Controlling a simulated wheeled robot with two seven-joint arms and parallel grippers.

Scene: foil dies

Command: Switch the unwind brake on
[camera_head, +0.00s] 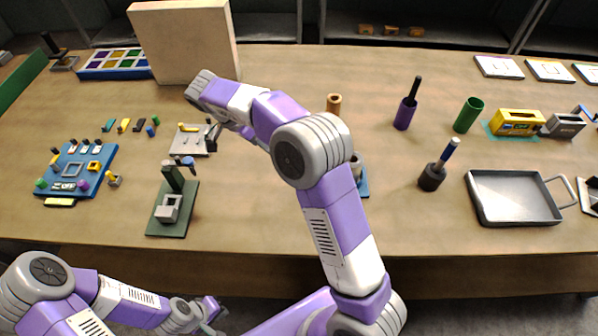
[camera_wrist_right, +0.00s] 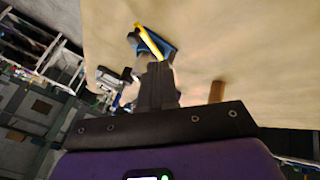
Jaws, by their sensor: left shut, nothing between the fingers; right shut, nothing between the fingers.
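No part is legibly marked as the unwind brake. Small levers or switches stand on a blue panel (camera_head: 110,160) at the left of the table. A green-based device (camera_head: 165,228) with a grey block and dark uprights stands right of it. A grey plate (camera_head: 200,150) with yellow and dark parts lies behind that. My left gripper (camera_head: 218,313) is shut and empty, low in front of the table edge. My right arm reaches over the table. In the right wrist view my right gripper (camera_wrist_right: 156,84) is shut and empty, with a blue and yellow part (camera_wrist_right: 152,42) beyond its tips.
A beige block (camera_head: 185,42) and a blue compartment tray (camera_head: 85,73) stand at the back left. A grey tray (camera_head: 510,218), purple holder (camera_head: 405,115) and green cup (camera_head: 468,114) stand at the right. My right arm hides part of the table's middle. Bare table lies front right of centre.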

